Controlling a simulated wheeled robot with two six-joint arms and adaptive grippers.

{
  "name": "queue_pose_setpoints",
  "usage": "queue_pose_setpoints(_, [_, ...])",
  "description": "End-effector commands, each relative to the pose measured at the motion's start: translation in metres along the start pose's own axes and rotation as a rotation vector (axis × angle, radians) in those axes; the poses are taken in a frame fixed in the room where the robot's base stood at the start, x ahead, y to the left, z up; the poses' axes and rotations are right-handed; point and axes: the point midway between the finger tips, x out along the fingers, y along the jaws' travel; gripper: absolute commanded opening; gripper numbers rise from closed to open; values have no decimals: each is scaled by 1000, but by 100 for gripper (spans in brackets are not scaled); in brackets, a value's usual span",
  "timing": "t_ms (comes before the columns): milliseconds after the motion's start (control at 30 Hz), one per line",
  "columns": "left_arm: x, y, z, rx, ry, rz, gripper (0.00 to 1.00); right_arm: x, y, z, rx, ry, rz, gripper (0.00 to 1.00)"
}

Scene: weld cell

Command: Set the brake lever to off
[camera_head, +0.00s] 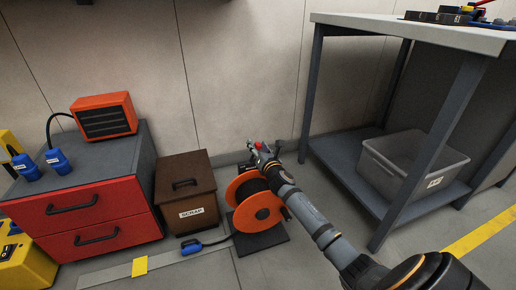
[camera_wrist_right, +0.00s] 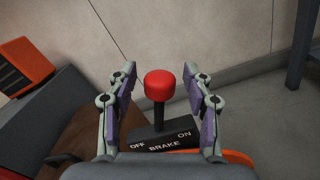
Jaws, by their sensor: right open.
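The brake lever has a round red knob (camera_wrist_right: 160,85) on a dark stem. In the right wrist view it stands between the two fingers of my right gripper (camera_wrist_right: 161,100). A gap shows on both sides of the knob. The dark plate (camera_wrist_right: 164,145) below reads OFF at left, ON at right and BRAKE in front. The lever's exact setting is hard to tell. In the head view my right gripper (camera_head: 264,150) is above the orange cable reel (camera_head: 255,212), its arm covering part of it. My left gripper is not in view.
A brown scrap box (camera_head: 182,170) stands left of the reel, beside a red drawer cabinet (camera_head: 95,240) with an orange heater (camera_head: 104,116) on top. A workbench (camera_head: 420,30) with a clear bin (camera_head: 405,160) on its shelf is at right. A blue plug (camera_head: 191,247) lies on the floor.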

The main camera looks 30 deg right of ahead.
Motion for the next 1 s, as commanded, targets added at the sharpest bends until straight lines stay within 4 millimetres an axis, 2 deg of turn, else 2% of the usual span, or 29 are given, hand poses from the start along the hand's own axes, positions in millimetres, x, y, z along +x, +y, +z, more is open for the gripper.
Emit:
queue_pose_setpoints(200, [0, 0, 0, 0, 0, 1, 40, 0, 0, 0, 0, 0, 0, 51])
queue_pose_setpoints(233, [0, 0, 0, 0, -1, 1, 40, 0, 0, 0, 0, 0, 0, 48])
queue_pose_setpoints(600, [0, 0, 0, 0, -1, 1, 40, 0, 0, 0, 0, 0, 0, 0])
queue_pose_setpoints(1000, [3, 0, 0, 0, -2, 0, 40, 0, 1, 1, -13, 1, 0, 0])
